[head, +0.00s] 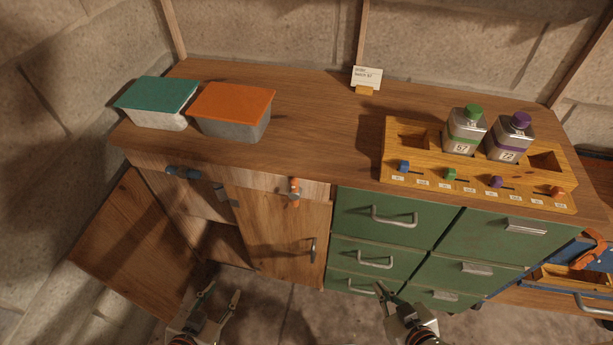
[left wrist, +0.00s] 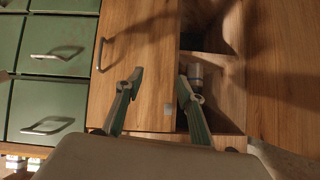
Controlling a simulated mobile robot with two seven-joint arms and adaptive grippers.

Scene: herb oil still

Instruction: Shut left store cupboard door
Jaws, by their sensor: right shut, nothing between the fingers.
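The left store cupboard door (head: 135,240) is a plain brown wooden panel. It stands wide open, swung out to the left of the cupboard, and also fills the right side of the left wrist view (left wrist: 285,70). The dark opening of the cupboard (head: 222,243) shows beside it. My left gripper (head: 219,291) is open and empty, low in front of the opening, to the right of the door and apart from it. My right gripper (head: 393,291) is shut and empty, low in front of the green drawers.
The closed right cupboard door (head: 285,235) has a metal handle. Green drawers (head: 390,218) with protruding handles stand to its right. Teal-lidded (head: 157,100) and orange-lidded (head: 233,108) boxes and a bottle rack (head: 480,177) stand on the worktop. Bare floor lies around my grippers.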

